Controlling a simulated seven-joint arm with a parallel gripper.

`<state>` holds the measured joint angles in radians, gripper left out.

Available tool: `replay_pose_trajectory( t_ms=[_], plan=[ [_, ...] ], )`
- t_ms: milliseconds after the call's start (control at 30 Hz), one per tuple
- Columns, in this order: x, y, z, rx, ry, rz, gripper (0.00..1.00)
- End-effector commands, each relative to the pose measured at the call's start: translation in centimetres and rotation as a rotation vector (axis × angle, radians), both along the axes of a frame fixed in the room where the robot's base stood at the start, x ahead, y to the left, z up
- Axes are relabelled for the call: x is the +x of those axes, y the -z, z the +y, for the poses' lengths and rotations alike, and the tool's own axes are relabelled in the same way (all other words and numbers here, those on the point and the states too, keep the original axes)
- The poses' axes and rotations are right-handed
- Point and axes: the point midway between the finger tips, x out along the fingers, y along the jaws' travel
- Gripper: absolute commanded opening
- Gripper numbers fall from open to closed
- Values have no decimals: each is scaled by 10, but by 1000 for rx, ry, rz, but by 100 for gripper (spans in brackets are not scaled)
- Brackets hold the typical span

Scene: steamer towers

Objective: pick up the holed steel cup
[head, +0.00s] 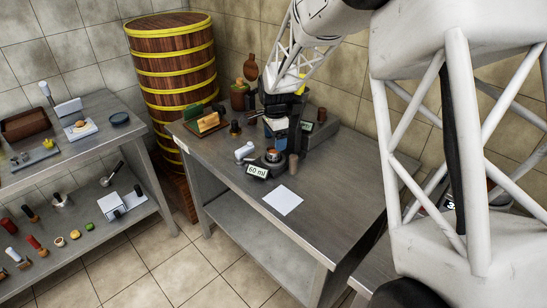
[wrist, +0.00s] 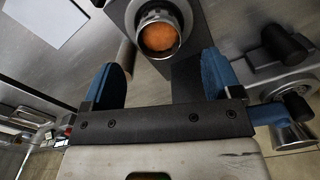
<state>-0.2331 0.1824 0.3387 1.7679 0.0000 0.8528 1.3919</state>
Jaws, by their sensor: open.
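A small steel cup with something orange inside (wrist: 158,36) shows in the wrist view, just beyond the gap between my fingertips and not touched by them. In the head view the same cup (head: 273,156) stands on the table behind a "60 ml" sign (head: 257,171). My gripper (wrist: 161,78) is open and empty, its two blue fingers apart. In the head view my gripper (head: 277,126) is low over the table, just behind the cup. I cannot make out holes in the cup at this size.
A steel piece with a dark handle (wrist: 285,50) is at the right of the wrist view, near my right finger. A white sheet (head: 283,200) lies in front on the table. The table's right front is clear.

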Motion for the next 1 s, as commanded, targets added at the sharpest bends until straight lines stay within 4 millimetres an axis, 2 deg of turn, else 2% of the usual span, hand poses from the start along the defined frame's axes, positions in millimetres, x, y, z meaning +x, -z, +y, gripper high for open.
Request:
replay_pose_trajectory(
  t_ms=[267, 700, 1000],
  plan=[
    [0, 6, 0, 0, 0, 1, 84],
    [0, 53, 0, 0, 0, 0, 84],
    [0, 59, 0, 0, 0, 0, 84]
  ],
)
